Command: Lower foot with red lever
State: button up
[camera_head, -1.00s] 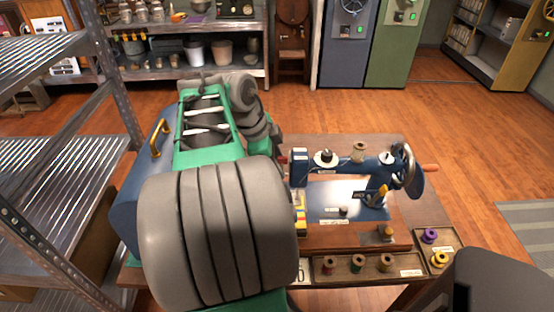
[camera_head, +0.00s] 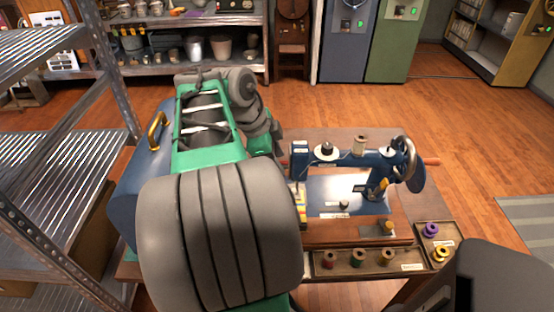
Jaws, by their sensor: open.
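A dark blue sewing machine (camera_head: 352,157) stands on a wooden base on the table, with its handwheel (camera_head: 412,165) at the right. Its needle end is at the left, beside my arm. The presser foot and the red lever cannot be made out; that left end is largely covered by my arm. My arm reaches from the front left to the machine's left end. My gripper is hidden behind the arm's links.
A tray of thread spools (camera_head: 345,262) lies in front of the machine, with a smaller tray (camera_head: 457,243) to its right. A blue case with a brass handle (camera_head: 158,132) stands left of my arm. Metal shelving (camera_head: 60,150) is at the left. The floor (camera_head: 470,120) at the right is open.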

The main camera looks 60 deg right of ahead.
jog(key=p+v, duration=0.6)
jog(key=v, duration=0.2)
dwell(0.4)
jog(key=shift+s, duration=0.1)
dwell(0.6)
